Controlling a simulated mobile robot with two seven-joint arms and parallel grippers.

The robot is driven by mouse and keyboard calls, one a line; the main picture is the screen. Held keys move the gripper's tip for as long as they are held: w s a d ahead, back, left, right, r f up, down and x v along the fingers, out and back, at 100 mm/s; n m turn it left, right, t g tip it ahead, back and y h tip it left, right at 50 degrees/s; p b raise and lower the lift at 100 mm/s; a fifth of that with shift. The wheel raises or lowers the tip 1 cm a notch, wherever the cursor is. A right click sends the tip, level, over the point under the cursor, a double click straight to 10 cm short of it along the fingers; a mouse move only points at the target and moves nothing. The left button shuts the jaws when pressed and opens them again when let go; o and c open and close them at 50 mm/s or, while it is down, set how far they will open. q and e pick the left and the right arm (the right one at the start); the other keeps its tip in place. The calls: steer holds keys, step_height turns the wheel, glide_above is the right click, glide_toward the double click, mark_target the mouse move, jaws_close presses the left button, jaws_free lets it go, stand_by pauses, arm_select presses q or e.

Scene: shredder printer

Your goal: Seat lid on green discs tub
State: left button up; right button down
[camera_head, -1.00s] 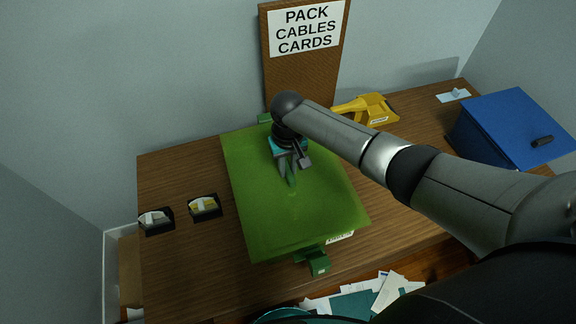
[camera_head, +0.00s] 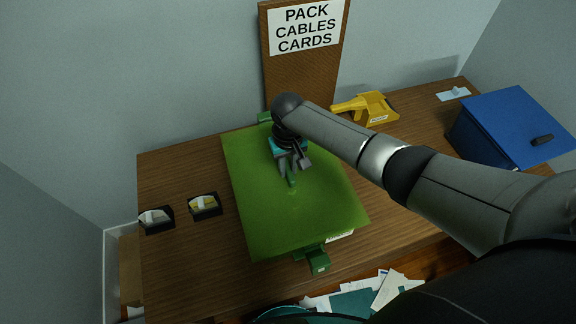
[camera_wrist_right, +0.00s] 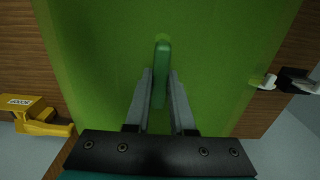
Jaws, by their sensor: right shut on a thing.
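The green lid (camera_head: 300,215) is a large flat panel lying over the tub on the wooden table in the head view. It fills most of the right wrist view (camera_wrist_right: 215,70). A raised green handle (camera_wrist_right: 161,75) stands at its middle. My right gripper (camera_head: 289,178) is shut on this handle, with one finger on each side of it in the right wrist view. Green latch parts (camera_head: 318,261) show at the lid's near edge, with a partly hidden white label beside them. The lid hides the tub's inside and most of its walls. My left gripper is not in view.
Two small black trays (camera_head: 204,204) with contents stand left of the lid. A yellow tool (camera_head: 372,107) lies behind my right arm, and a blue box (camera_head: 515,125) is at the right. Papers (camera_head: 380,292) lie below the table's front edge. A sign board (camera_head: 305,60) stands behind.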

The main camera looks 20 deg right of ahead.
steer(key=shift+f+b, duration=0.3)
steer(key=shift+f, duration=0.2)
steer(key=c, duration=0.7)
jaws_free()
step_height(320, 180, up, 15)
steer(key=p, duration=0.2)
steer(key=shift+r+p, duration=0.15)
steer(key=shift+p, duration=0.25)
steer(key=shift+s, duration=0.1)
